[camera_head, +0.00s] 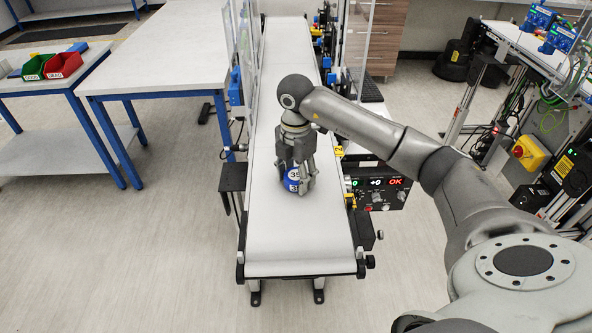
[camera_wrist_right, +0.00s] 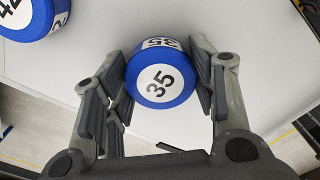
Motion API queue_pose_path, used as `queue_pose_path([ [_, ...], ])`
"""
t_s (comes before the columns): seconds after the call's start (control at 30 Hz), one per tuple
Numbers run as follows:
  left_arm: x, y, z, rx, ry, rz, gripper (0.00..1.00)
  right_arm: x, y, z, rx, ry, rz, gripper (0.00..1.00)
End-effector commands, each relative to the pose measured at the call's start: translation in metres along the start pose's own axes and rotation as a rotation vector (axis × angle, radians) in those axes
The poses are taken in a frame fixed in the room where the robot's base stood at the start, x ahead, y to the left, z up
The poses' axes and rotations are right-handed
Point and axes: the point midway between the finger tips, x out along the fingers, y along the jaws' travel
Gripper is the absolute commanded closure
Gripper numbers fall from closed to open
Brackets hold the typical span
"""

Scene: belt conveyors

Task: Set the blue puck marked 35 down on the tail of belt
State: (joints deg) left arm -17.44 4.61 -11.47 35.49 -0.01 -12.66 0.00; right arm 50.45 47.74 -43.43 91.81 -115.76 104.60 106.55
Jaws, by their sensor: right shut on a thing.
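The blue puck marked 35 (camera_head: 292,185) has white labels on its top and side. It is between the fingers of my right gripper (camera_head: 297,178), over the white surface of the belt (camera_head: 295,234), toward the belt's near end. In the right wrist view the puck (camera_wrist_right: 161,84) is gripped between both finger pads of my right gripper (camera_wrist_right: 164,80). I cannot tell whether its underside touches the belt. My left gripper is not in view.
Another blue puck (camera_wrist_right: 30,18) lies at the upper left of the right wrist view, its number partly cut off. A control panel with lit displays (camera_head: 380,190) stands at the belt's right side. A table (camera_head: 165,60) stands to the left. The near belt surface is clear.

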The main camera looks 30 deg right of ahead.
Motion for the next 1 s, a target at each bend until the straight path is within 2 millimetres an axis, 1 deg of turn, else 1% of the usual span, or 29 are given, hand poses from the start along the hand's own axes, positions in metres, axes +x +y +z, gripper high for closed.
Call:
queue_pose_path([
  [0.23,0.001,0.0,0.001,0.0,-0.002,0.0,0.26,0.001,0.0,0.0,-0.001,0.0,0.001,0.73],
  [0.37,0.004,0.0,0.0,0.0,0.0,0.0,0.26,0.006,0.0,0.0,0.0,0.0,0.001,0.73],
  [0.4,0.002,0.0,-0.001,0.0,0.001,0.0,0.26,0.004,0.0,0.0,0.0,0.0,0.001,0.43],
  [0.53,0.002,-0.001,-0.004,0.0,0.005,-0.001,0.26,0.004,0.0,0.0,0.0,0.0,0.001,0.27],
  [0.83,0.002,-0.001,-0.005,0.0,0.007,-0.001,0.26,0.003,0.0,0.0,0.0,0.0,0.001,0.27],
  [0.93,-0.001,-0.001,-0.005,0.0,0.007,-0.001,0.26,-0.001,0.0,0.0,0.0,0.0,0.001,0.27],
  [1.0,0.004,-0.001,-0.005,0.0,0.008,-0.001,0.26,-0.006,0.001,0.0,0.0,-0.001,0.004,0.27],
])
